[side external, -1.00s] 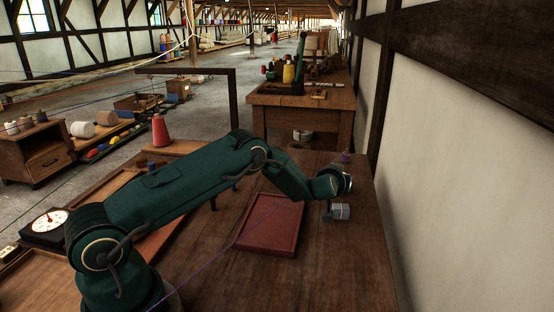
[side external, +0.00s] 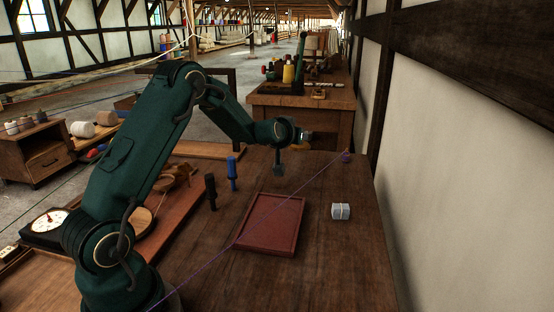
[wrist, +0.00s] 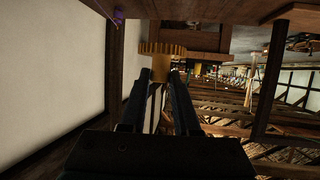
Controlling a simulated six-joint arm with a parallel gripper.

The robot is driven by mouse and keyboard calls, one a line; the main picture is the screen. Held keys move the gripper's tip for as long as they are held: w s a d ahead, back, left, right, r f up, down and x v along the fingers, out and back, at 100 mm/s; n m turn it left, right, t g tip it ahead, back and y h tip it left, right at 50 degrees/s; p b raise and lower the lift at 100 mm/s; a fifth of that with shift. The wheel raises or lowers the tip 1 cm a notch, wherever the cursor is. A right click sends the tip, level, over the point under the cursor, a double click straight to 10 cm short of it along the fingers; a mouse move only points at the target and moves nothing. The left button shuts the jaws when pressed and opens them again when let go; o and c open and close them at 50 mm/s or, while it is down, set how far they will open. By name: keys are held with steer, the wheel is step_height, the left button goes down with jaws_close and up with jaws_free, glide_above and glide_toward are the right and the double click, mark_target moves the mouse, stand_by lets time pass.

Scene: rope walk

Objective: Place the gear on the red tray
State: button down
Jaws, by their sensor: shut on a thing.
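A gold toothed gear (wrist: 162,48) sits at the tips of my gripper (wrist: 162,76) in the wrist view, pinched between two dark fingers. The gripper (side external: 302,136) is shut on it. In the side view my gripper is over the far end of the table and points right; the gear there is too small to make out clearly. The shallow red tray (side external: 268,224) lies on the table, nearer the side camera than my gripper. The part of the tray that shows is empty. A purple line crosses above it.
A small light grey box (side external: 340,211) stands right of the tray. A blue tool (side external: 232,173) and a black tool (side external: 210,191) stand upright left of it. A purple spool (side external: 346,157) is at the far right corner. The table's front right is clear.

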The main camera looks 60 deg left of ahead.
steer(key=s+a+r+n+g+y, duration=0.1)
steer(key=s+a+n+g+y, duration=0.1)
steer(key=n+g+y, duration=0.4)
steer(key=n+g, duration=0.2)
steer(key=n, duration=0.1)
glide_above(275, 224)
step_height(275, 224, down, 4)
steer(key=r, duration=0.1)
steer(key=shift+m+h, duration=0.3)
steer(key=shift+d+f, duration=0.1)
steer(key=shift+f, duration=4.1)
steer(key=shift+f, duration=0.15)
steer(key=c, duration=0.6)
jaws_free()
steer(key=shift+c, duration=0.2)
